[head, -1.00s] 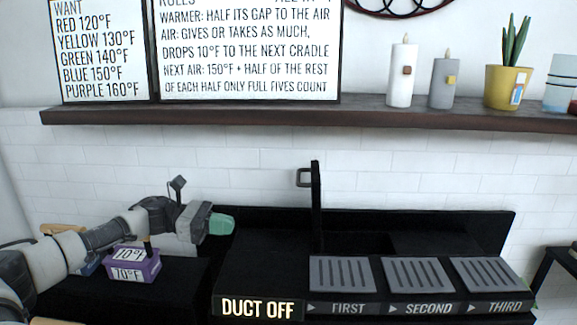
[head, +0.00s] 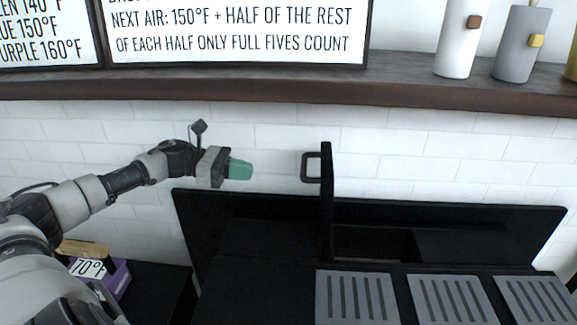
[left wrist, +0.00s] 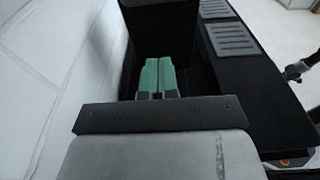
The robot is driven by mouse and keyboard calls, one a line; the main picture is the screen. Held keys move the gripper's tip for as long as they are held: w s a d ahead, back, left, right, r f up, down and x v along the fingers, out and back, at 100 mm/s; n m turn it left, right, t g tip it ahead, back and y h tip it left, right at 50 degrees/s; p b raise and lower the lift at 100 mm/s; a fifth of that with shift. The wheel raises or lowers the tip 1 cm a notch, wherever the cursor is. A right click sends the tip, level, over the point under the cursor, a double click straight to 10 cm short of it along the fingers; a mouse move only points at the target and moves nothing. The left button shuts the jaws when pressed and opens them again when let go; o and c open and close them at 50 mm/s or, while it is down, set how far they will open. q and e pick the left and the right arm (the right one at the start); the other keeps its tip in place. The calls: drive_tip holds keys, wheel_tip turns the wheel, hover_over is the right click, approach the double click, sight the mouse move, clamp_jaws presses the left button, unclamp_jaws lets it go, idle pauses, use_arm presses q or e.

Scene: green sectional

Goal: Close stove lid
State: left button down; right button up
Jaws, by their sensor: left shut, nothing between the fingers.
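The stove lid (head: 326,215) is a thin black panel standing upright, seen nearly edge-on, above the black stove body (head: 250,240). Its dark handle (head: 308,167) sticks out from the lid's left face near the top. My left gripper (head: 240,170), with green fingertips, is to the left of the handle at about its height, with a gap between them in the picture. It is shut and empty. In the left wrist view the green fingers (left wrist: 159,77) lie together, pointing at a dark upright panel (left wrist: 160,30), which looks like the lid.
Slotted grey plates (head: 357,298) lie along the stove's front right. A purple box (head: 118,278) stands at lower left. The space between gripper and handle looks clear.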

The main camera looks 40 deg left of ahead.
use_arm(q)
drive_tip(key=w+d+r+p, duration=0.1)
drive_tip(key=w+d+p, duration=0.2)
drive_tip(key=w+d, duration=0.2)
drive_tip(key=d, duration=0.3)
drive_tip(key=shift+w+d, duration=0.3)
drive_tip(key=shift+d, duration=0.05)
use_arm(e)
drive_tip(key=r, duration=0.2)
drive_tip(key=w+r, duration=0.1)
drive_tip(key=shift+w+a+r, duration=0.15)
drive_tip(key=shift+a+r, duration=0.05)
drive_tip(key=shift+r, duration=0.15)
use_arm(q)
drive_tip(key=shift+r, duration=0.1)
use_arm(e)
drive_tip(key=shift+a, duration=0.1)
use_arm(q)
drive_tip(key=shift+p, duration=0.3)
use_arm(e)
drive_tip(key=shift+r, duration=0.1)
